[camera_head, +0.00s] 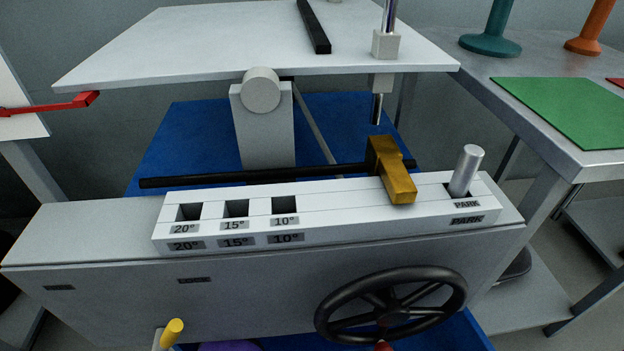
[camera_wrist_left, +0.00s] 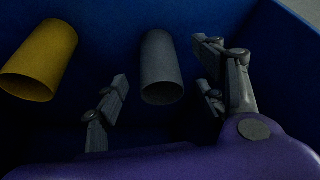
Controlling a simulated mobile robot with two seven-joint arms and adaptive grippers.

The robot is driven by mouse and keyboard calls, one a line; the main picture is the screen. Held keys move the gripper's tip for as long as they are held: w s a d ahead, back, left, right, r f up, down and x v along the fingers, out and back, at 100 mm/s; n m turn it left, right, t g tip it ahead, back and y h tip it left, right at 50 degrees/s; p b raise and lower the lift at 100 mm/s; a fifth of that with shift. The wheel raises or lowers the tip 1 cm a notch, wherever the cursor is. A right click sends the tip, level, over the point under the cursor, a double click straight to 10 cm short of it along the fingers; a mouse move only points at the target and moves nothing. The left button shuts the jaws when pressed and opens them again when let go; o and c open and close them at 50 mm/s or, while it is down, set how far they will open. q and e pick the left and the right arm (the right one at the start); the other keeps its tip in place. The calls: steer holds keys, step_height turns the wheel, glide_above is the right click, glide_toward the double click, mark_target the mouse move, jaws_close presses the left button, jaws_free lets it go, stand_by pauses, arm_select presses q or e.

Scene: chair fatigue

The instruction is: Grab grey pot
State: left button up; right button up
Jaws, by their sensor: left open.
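The grey pot (camera_wrist_left: 161,72) is a plain dark grey cylinder, seen in the left wrist view inside a blue bin (camera_wrist_left: 112,18). My left gripper (camera_wrist_left: 163,66) is open, with one finger on each side of the pot in the picture. Dark gaps show between the fingers and the pot, and I see no contact. The pot's depth relative to the fingertips is hard to judge. In the head view I cannot make out the grey pot or the gripper fingers. My right gripper is not in view.
A yellow pot (camera_wrist_left: 40,60) lies left of the grey one. In the head view, a grey bench carries a white slotted block (camera_head: 335,217), a brass-coloured slider (camera_head: 392,172) and a black handwheel (camera_head: 392,303). A side table (camera_head: 450,60) with a green mat (camera_head: 565,108) stands right.

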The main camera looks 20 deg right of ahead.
arm_select(q)
steer(key=b+x, duration=0.1)
steer(key=x, duration=0.1)
steer(key=shift+w+d+f+b, duration=0.15)
steer(key=shift+w+f+b, duration=0.1)
steer(key=shift+w+b, duration=0.15)
steer(key=b+x, duration=0.3)
steer(key=x, duration=0.1)
steer(key=shift+f, duration=0.15)
steer(key=shift+w+f+b, duration=0.25)
steer(key=shift+f+b, duration=0.1)
steer(key=shift+b, duration=0.05)
steer(key=c, duration=1.3)
